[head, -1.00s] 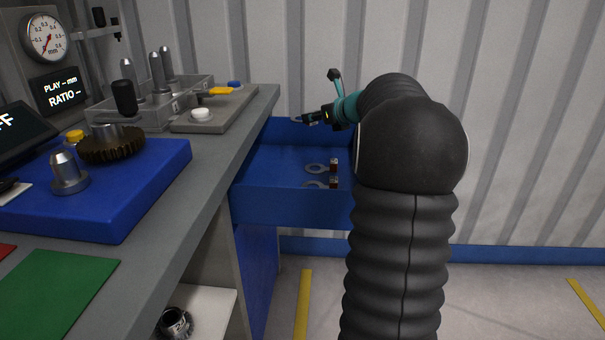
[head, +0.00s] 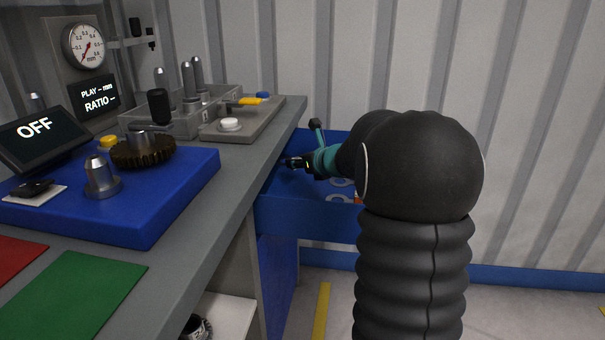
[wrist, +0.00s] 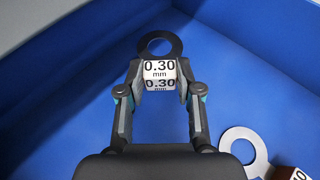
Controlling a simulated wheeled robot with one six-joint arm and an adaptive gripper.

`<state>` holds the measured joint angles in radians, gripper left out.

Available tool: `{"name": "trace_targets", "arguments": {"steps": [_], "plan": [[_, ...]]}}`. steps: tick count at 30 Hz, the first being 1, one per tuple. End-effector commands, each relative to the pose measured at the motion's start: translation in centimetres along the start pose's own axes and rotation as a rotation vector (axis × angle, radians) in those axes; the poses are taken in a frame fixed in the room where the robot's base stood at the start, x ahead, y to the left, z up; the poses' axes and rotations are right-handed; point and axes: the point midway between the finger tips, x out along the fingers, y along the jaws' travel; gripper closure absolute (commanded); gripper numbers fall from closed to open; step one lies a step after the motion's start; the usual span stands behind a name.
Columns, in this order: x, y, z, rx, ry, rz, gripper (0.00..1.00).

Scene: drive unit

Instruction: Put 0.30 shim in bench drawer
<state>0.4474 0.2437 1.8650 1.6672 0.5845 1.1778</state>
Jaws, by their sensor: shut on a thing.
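The 0.30 shim (wrist: 160,45) is a grey ring with a white tag block marked "0.30 mm" (wrist: 159,72). My gripper (wrist: 158,80) is shut on the tag, with one finger on each side, and the ring points away from me. The open blue bench drawer (head: 305,215) is under the right end of the bench. In the head view my gripper (head: 288,162) is at the drawer opening, near its left side. The wrist view shows the blue drawer floor (wrist: 70,90) under the shim. I cannot tell whether the shim touches it.
Another ring shim (wrist: 243,148) with a dark red tag lies in the drawer; rings also show in the head view (head: 341,183). The grey bench edge (head: 225,195) runs close left of the drawer. A blue block with a gear (head: 143,152) stands on the bench.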

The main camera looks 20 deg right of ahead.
Motion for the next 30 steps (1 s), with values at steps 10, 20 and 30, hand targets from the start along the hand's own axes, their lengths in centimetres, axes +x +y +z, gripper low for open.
{"name": "trace_targets", "arguments": {"steps": [10, 20, 30], "plan": [[1.4, 0.0, -3.5, 0.003, 0.001, 0.000, 0.96], [1.6, 0.0, -3.8, 0.002, 0.000, 0.000, 0.96], [1.6, 0.0, -3.8, 0.002, 0.001, 0.000, 0.40]]}}
